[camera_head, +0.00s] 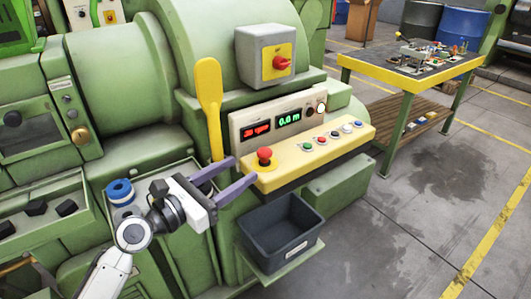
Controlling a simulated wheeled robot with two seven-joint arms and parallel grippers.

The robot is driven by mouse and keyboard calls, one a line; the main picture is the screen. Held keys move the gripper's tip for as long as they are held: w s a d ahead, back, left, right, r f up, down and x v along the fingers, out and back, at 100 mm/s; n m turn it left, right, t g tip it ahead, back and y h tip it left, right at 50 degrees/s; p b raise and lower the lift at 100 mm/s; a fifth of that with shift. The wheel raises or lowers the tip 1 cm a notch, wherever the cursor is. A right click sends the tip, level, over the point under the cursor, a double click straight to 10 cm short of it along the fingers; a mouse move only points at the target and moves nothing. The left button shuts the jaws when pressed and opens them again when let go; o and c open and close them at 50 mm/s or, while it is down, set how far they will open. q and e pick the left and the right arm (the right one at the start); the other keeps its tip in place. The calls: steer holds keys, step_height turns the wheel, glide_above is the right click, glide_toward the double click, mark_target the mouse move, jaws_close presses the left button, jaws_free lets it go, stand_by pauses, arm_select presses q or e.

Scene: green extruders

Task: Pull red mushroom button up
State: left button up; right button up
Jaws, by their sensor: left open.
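The red mushroom button (264,154) sits at the left end of the yellow control panel (318,158) on the green machine. My right gripper is not in view.
A yellow lever (209,100) stands upright just behind my left gripper. A dark bin (281,232) sits below the panel. A grey box with a red rotary switch (265,55) is above. A yellow-edged table (412,78) stands at the right, with open floor before it.

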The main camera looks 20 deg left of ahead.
mark_target(259, 155)
arm_select(q)
steer(key=x, duration=0.7)
steer(key=r+x, duration=0.1)
steer(key=x, duration=0.2)
steer(key=shift+w, duration=0.3)
steer(key=shift+c, duration=0.5)
jaws_close()
